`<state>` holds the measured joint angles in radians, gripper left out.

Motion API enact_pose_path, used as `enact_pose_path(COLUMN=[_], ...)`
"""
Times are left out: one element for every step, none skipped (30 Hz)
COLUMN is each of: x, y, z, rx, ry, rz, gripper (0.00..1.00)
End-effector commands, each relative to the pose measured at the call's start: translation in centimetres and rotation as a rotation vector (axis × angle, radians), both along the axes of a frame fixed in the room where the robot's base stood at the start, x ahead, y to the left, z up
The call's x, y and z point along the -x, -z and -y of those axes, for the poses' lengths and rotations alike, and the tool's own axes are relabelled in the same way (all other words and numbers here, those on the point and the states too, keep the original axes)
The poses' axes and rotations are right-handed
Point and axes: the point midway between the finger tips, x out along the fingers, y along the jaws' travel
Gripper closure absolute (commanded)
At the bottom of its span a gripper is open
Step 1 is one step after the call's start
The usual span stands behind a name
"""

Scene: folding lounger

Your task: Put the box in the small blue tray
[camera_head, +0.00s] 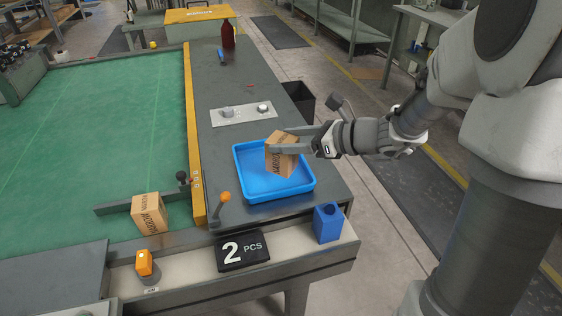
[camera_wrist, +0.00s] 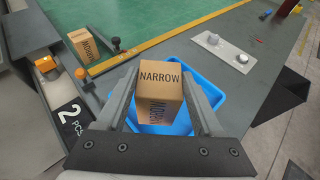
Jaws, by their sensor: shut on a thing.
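A brown cardboard box (camera_head: 281,156) marked NARROW is between the fingers of my gripper (camera_head: 270,140). My gripper is shut on it. In the wrist view the box (camera_wrist: 161,92) fills the gap between the two fingers. The small blue tray (camera_head: 305,190) lies on the grey bench top, and the box is over its inside. The tray shows behind the box in the wrist view (camera_wrist: 208,78). I cannot tell whether the box touches the tray floor, since its underside is hidden.
A second similar box (camera_head: 149,214) sits on the green surface's near edge at left. A blue container (camera_head: 327,223) and a black "2 PCS" sign (camera_head: 243,251) stand in front of the tray. An orange-topped lever (camera_head: 222,205) rises near the tray's left corner. A switch plate (camera_head: 243,113) lies behind.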

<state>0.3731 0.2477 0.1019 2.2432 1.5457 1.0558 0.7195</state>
Motion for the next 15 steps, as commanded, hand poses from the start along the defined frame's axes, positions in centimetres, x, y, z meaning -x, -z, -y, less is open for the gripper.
enact_pose_path(x=[-0.3,-0.4,-0.5,-0.6,-0.7,-0.7,-0.7,-0.7,-0.7,-0.7,-0.7,-0.6,-0.7,-0.7,-0.7], y=[0.6,0.7,0.8,0.9,0.9,1.1,1.3,1.7,2.2,2.7,3.2,3.9,4.4,4.7,5.0], z=[-0.7,-1.0,-1.2,-1.3,-1.4,-1.5,-1.5,-1.5,-1.5,-1.5,-1.5,-1.5,-1.5,-1.5,-1.5], rx=[-0.002,-0.001,0.0,0.0,-0.001,-0.001,-0.001,-0.001,-0.002,-0.002,-0.001,-0.002,-0.002,-0.002,-0.002], ry=[-0.002,-0.003,-0.002,-0.001,0.001,0.001,0.001,0.001,0.002,0.001,0.001,0.001,0.001,0.001,0.002], rz=[0.001,0.002,0.002,0.002,0.002,0.001,0.001,0.0,-0.001,-0.001,-0.002,-0.002,-0.002,-0.001,-0.001], gripper=[0.8,0.8,0.8,0.8,0.8,0.8,0.8,0.8,0.8,0.8,0.8,0.8,0.8,0.8,0.8])
